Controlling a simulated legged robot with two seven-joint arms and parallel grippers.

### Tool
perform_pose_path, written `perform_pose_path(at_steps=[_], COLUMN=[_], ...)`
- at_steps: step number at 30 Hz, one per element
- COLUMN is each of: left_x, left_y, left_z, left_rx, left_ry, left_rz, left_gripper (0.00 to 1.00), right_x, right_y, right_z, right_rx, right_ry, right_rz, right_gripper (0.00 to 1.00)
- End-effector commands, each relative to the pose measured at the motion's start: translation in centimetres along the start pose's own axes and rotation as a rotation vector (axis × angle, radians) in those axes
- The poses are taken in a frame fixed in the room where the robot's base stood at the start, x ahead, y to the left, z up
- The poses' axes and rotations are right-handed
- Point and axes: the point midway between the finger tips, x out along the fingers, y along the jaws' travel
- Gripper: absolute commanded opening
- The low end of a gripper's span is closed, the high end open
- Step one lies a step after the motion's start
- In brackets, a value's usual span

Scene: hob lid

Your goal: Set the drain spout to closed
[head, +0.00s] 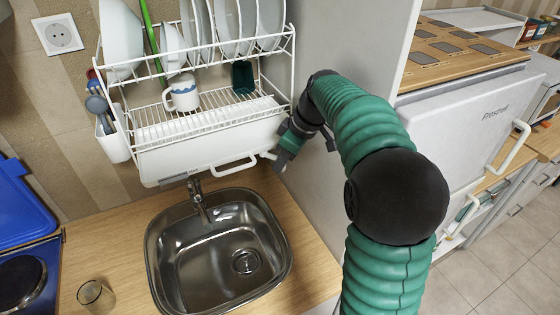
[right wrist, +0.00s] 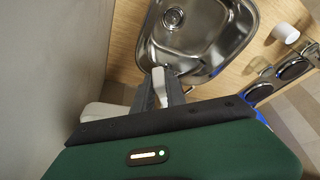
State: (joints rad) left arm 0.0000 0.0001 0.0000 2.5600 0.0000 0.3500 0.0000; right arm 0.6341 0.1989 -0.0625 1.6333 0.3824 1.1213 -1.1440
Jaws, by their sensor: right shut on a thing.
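The white drain spout (head: 267,155) is at the lower right corner of the dish rack's drip tray (head: 190,155), in the head view. My right gripper (head: 277,163) is at this corner, shut on the spout and hiding much of it. In the right wrist view a pale piece of the spout (right wrist: 158,82) shows between the dark fingers (right wrist: 163,92). Whether the spout is open or closed cannot be told. My left gripper is not in view.
The white wire rack (head: 205,115) holds plates, a mug (head: 183,94) and a dark green cup (head: 243,77). A steel sink (head: 220,250) with a tap (head: 198,198) lies below. A grey panel (head: 340,40) stands close on the right. A glass (head: 95,297) stands on the counter.

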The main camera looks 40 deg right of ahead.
Motion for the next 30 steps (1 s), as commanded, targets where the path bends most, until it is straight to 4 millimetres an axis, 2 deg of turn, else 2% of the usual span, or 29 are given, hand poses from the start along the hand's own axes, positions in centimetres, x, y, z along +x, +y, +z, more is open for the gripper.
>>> perform_pose_path(at_steps=[17,18,22,30], left_x=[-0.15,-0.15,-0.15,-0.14], left_y=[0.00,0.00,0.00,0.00], left_z=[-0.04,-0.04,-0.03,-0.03], left_rx=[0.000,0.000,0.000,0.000], left_ry=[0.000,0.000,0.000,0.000], left_rz=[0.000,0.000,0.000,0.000], left_gripper=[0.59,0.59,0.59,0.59], right_x=[-0.13,-0.13,-0.09,0.01], right_y=[0.28,0.28,0.27,0.26], right_z=[-0.05,-0.05,-0.04,-0.05], right_rx=[-0.036,-0.036,-0.036,-0.036], right_ry=[0.002,0.002,0.001,0.000], right_rz=[-0.013,-0.013,-0.014,-0.015], right_gripper=[0.00,0.20,0.37,0.38])
